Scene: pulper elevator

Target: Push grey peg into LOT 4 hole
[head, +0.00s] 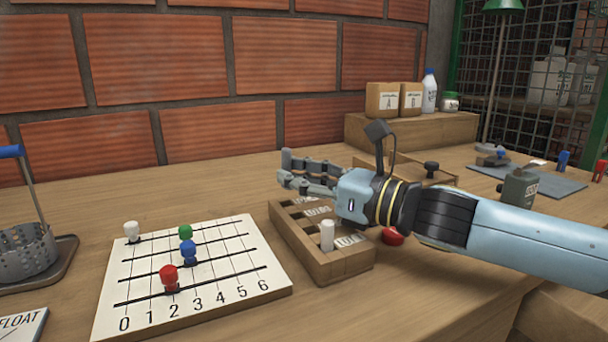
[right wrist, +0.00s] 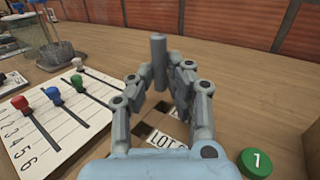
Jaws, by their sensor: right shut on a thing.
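My right gripper (head: 290,172) is shut on a grey peg, which shows upright between the fingertips in the right wrist view (right wrist: 158,62). The fingers are over the far end of a wooden lot rack (head: 322,268). The rack has dark slots and white LOT labels, one of which shows in the right wrist view (right wrist: 163,142). I cannot read the lot numbers clearly, and the fingers and hand hide part of the rack. A white peg (head: 327,235) stands in the rack's near end. My left gripper is not in view.
Left of the rack lies a numbered board (head: 210,305) with white, green, blue and red pegs. A red button (head: 392,236) is beside the rack, under my arm. A metal basket (head: 25,250) stands at far left. A wooden box (head: 450,130) stands behind.

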